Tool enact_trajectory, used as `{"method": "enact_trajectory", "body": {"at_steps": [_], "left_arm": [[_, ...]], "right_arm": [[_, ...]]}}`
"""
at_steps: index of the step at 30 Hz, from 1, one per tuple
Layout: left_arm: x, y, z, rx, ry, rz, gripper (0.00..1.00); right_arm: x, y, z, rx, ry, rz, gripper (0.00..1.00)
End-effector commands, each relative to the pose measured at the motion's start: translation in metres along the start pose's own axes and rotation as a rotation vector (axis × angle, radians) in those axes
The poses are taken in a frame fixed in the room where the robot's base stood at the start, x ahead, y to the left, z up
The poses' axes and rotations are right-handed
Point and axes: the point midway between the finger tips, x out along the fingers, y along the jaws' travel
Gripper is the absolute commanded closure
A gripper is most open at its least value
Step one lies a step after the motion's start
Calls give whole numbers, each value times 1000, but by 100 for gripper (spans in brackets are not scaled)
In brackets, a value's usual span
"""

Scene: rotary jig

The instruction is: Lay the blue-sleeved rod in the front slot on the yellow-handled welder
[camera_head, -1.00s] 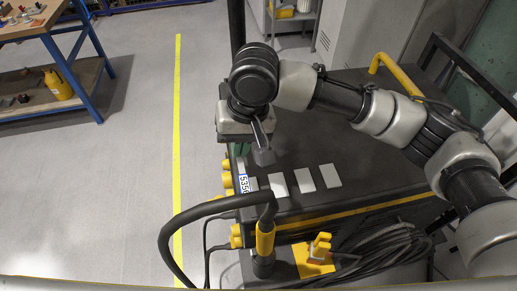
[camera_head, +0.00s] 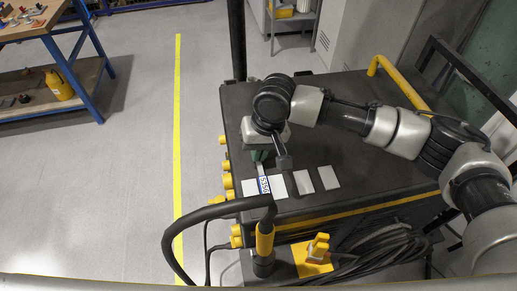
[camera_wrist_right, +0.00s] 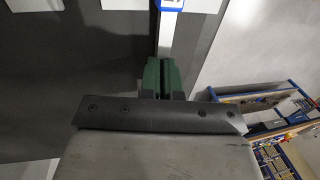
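The blue-sleeved rod, pale with a blue and white numbered sleeve (camera_head: 264,184), shows over the black top of the welder (camera_head: 370,165); its pale shaft is in the wrist view (camera_wrist_right: 169,35). My right gripper (camera_head: 259,157), with green fingers, is shut on the rod at its end; the fingers also show in the wrist view (camera_wrist_right: 165,78). The sleeve lies over the gap between the two leftmost pale plates, and I cannot tell how high it is above them. The welder's yellow handle (camera_head: 388,68) is at its back. I cannot pick out the front slot. My left gripper is not in view.
Several pale plates, such as the rightmost one (camera_head: 329,177), line the welder's front edge. Yellow knobs (camera_head: 227,180) are on its left side. A thick black cable (camera_head: 180,235) loops in front. A workbench (camera_head: 60,65) stands at the far left.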

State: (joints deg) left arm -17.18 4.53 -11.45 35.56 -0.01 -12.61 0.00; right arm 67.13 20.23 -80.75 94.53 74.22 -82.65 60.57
Motion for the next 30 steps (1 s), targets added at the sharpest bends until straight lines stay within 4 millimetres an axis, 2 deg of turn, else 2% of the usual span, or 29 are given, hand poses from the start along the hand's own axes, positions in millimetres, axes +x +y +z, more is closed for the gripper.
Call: {"method": "enact_trajectory", "body": {"at_steps": [2, 8, 17, 23, 30], "left_arm": [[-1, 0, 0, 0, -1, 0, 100], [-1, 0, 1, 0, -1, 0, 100], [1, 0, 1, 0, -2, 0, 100], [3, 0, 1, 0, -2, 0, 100], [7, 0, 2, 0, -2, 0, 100]], "right_arm": [[1, 0, 0, 0, -1, 0, 100], [2, 0, 0, 0, 0, 0, 72], [0, 0, 0, 0, 1, 0, 72], [-29, 0, -1, 0, 4, -1, 72], [-81, 0, -1, 0, 3, -1, 72]]}}
